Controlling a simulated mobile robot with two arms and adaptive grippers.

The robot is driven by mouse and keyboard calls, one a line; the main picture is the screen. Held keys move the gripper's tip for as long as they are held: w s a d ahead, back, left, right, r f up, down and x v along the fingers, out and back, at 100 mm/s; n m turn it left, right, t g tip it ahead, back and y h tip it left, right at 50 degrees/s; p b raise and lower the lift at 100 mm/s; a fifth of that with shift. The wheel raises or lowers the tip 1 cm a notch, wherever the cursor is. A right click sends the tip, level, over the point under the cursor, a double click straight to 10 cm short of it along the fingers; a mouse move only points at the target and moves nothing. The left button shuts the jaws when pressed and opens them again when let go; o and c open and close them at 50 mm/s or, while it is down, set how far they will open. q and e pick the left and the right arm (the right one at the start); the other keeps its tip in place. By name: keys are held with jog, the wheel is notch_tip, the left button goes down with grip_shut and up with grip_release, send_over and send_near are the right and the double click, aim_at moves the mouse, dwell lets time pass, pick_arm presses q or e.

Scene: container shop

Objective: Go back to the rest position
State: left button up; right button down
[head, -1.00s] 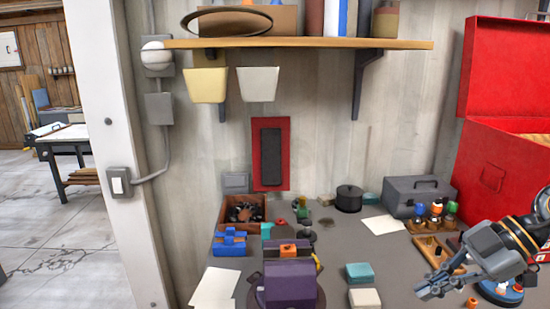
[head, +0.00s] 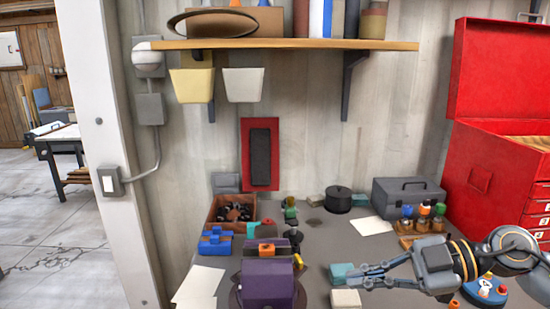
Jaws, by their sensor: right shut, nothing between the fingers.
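My right gripper (head: 366,277) comes in from the right, low over the grey workbench (head: 325,240). It is shut and empty. In the picture its fingertips lie over the teal block (head: 342,270), just above the cream block (head: 345,298); I cannot tell whether it touches them. My left gripper is not in view.
A grey toolbox (head: 408,194), small bottles (head: 424,210) and a red cabinet (head: 490,180) are at right. A shelf (head: 290,45) hangs above.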

jog(key=w+a+r+m+t+y, duration=0.2)
jog(key=a+r+t+y, duration=0.15)
jog(key=a+y, duration=0.2)
jog(key=w+d+f+m+t+h, duration=0.5)
jog(key=d+f+m+t+h, duration=0.3)
jog(key=m+t+h, duration=0.6)
jog(key=s+d+f+m+g+h, duration=0.1)
jog(key=s+f+m+g+h, duration=0.1)
jog(key=f, duration=0.4)
jog(key=s+d+f+m+g+h, duration=0.2)
jog(key=f+h, duration=0.1)
jog(key=f, duration=0.3)
jog(key=s+f+g, duration=0.6)
jog(key=s+f, duration=0.3)
jog(key=s, duration=0.3)
jog(key=s+f+g, duration=0.6)
jog(key=s+f, duration=0.2)
jog(key=s, duration=0.3)
notch_tip(320, 180, down, 25)
jog(key=s+g, duration=0.1)
jog(key=g, duration=0.1)
jog(key=s+d+f, duration=0.1)
jog(key=s+f, duration=0.7)
jog(key=s+d+f, duration=0.2)
jog(key=s+f, duration=0.7)
jog(key=shift+d+f+g+h, duration=0.3)
jog(key=shift+g+h, duration=0.05)
